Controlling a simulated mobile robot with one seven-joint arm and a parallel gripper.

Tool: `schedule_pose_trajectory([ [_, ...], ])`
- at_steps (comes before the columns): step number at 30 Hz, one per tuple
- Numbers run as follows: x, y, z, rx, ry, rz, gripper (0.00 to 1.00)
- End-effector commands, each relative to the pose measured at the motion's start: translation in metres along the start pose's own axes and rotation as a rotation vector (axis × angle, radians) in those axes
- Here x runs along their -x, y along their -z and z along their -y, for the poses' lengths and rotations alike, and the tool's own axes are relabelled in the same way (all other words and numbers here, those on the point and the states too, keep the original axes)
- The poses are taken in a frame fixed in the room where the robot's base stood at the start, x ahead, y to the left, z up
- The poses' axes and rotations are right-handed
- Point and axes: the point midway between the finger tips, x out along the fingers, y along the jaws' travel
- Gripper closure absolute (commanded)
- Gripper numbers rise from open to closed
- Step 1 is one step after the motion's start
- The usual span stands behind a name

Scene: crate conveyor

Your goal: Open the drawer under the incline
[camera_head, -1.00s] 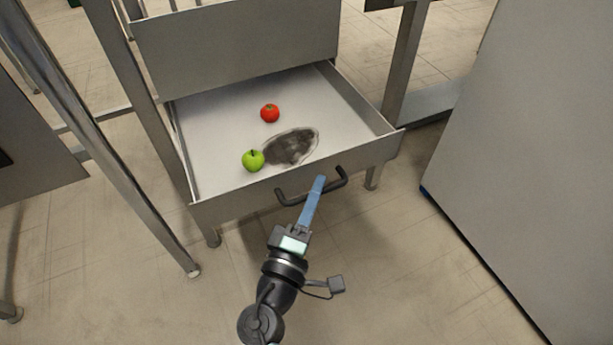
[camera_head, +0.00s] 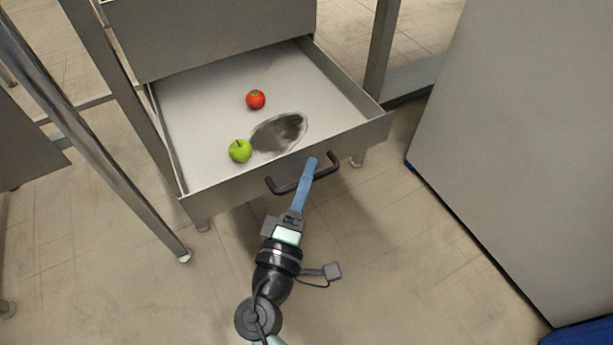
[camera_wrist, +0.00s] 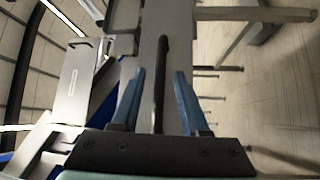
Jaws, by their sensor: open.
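The drawer (camera_head: 290,170) under the incline is pulled out, and its white inside shows in the head view. A red tomato (camera_head: 255,99) and a green apple (camera_head: 240,150) lie in it, with a dark grey oval patch beside the apple. The dark bar handle (camera_head: 283,188) is on the drawer's front. My gripper (camera_head: 311,163) is at the handle, with its blue fingers over it. In the wrist view my gripper (camera_wrist: 160,75) has its two blue fingers apart, one on each side of the dark handle (camera_wrist: 161,85). Contact with the handle cannot be told.
A large grey cabinet-like block (camera_head: 500,150) stands at the right. A metal leg (camera_head: 110,160) slopes down at the left, beside the drawer. A blue object (camera_head: 580,334) shows at the lower right corner.

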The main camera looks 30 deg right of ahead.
Motion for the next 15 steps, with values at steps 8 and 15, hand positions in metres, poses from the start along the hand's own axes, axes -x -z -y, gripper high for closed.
schedule_pose_trajectory([
  [8, 0.038, 0.001, 0.0, 0.002, 0.005, -0.005, 0.55],
  [15, 0.091, 0.001, 0.0, 0.002, 0.004, -0.005, 0.55],
])
